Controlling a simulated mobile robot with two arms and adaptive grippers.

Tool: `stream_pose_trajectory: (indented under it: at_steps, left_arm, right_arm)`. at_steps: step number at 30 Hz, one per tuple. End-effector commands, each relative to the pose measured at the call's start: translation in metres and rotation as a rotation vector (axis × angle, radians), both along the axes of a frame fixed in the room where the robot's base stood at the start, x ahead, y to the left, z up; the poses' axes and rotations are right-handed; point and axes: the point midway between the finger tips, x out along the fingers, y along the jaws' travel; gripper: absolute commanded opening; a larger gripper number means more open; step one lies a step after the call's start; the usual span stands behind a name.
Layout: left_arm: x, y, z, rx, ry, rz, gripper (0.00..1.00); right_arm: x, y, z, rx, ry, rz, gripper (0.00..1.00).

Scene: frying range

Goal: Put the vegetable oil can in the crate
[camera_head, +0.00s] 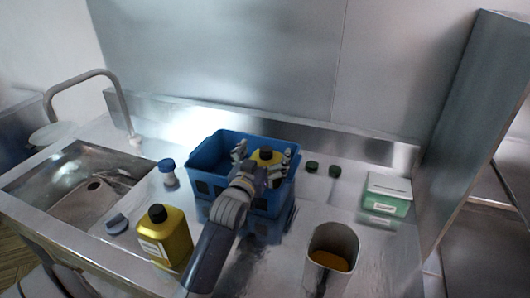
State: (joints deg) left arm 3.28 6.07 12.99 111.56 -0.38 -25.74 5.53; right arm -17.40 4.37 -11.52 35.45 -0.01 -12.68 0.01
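A yellow can with a black cap (266,154) is inside the blue crate (205,186), in its right part. My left gripper (264,158) is over the crate, with its fingers on either side of this can. I cannot tell whether the fingers press on it or stand slightly apart. The can's lower part is hidden by the gripper and the crate wall. A second yellow can (176,240), with a black cap and pale label, stands upright on the counter left of my arm. Which one is the vegetable oil can is not readable. My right gripper is not in view.
A sink (70,188) with a tap is at the left. A blue-capped shaker (168,175) stands left of the crate. Two small dark lids (323,170), a green-and-white box (386,196) and a metal container (332,246) are to the right. Bare counter lies between them.

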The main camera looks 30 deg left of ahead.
Motion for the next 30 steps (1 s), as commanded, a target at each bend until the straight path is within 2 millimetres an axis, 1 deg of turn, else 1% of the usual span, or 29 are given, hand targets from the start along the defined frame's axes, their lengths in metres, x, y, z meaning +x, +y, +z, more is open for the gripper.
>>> stream_pose_trajectory:
  at_steps: [1, 7, 10, 12, 13, 17, 24, 27, 30]
  left_arm:
    - [0.0, -0.001, -0.008, -0.005, 0.016, -0.001, 0.98]
    - [0.0, -0.001, -0.009, -0.007, 0.019, -0.001, 0.98]
    - [0.0, -0.001, -0.004, -0.006, 0.018, -0.001, 0.98]
    - [0.0, -0.001, 0.005, -0.005, 0.017, -0.001, 0.98]
    - [-0.003, -0.002, 0.004, -0.006, 0.018, -0.001, 0.98]
    - [-0.026, -0.007, 0.003, -0.004, 0.014, -0.001, 0.98]
    - [-0.076, -0.018, 0.004, -0.004, 0.012, -0.001, 0.98]
    - [-0.092, -0.022, 0.005, -0.004, 0.01, 0.0, 0.98]
    - [-0.105, -0.025, 0.006, -0.003, 0.009, 0.0, 0.98]
  right_arm:
    - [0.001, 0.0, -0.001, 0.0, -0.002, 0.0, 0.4]
    - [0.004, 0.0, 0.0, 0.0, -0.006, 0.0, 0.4]
    - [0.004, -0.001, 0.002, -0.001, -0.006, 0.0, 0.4]
    - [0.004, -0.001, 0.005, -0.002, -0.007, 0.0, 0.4]
    - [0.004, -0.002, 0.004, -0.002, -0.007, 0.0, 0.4]
    - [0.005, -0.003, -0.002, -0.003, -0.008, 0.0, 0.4]
    - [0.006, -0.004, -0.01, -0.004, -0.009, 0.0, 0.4]
    - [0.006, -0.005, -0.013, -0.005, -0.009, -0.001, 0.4]
    - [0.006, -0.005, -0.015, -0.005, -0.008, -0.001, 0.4]
